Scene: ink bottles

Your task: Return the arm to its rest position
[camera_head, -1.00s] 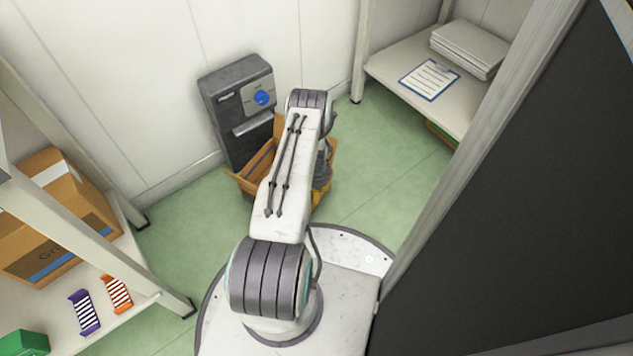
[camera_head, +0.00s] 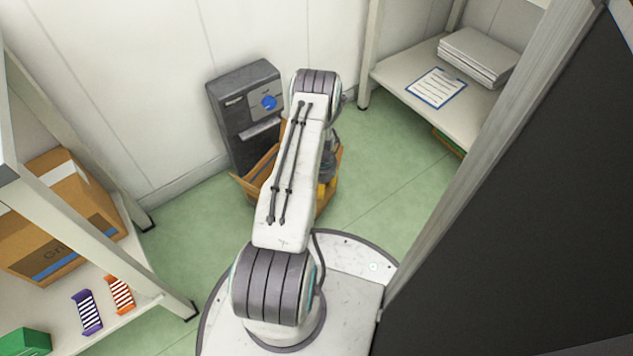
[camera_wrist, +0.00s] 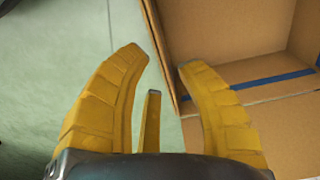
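My arm reaches forward in the head view, with its upper link over my base. My gripper (camera_wrist: 163,57) shows in the wrist view with its yellow fingers spread apart. It is open and nothing is between the fingers. An open cardboard box (camera_wrist: 275,95) lies beyond and to the right of the fingers in the wrist view. In the head view the box (camera_head: 246,186) stands on the floor behind my arm, partly hidden.
A dark grey machine with a blue knob (camera_head: 268,102) stands against the wall behind the box. A shelf at left holds a carton (camera_head: 60,222), a purple item (camera_head: 88,312) and an orange item (camera_head: 121,294). A dark panel (camera_head: 520,220) rises at right.

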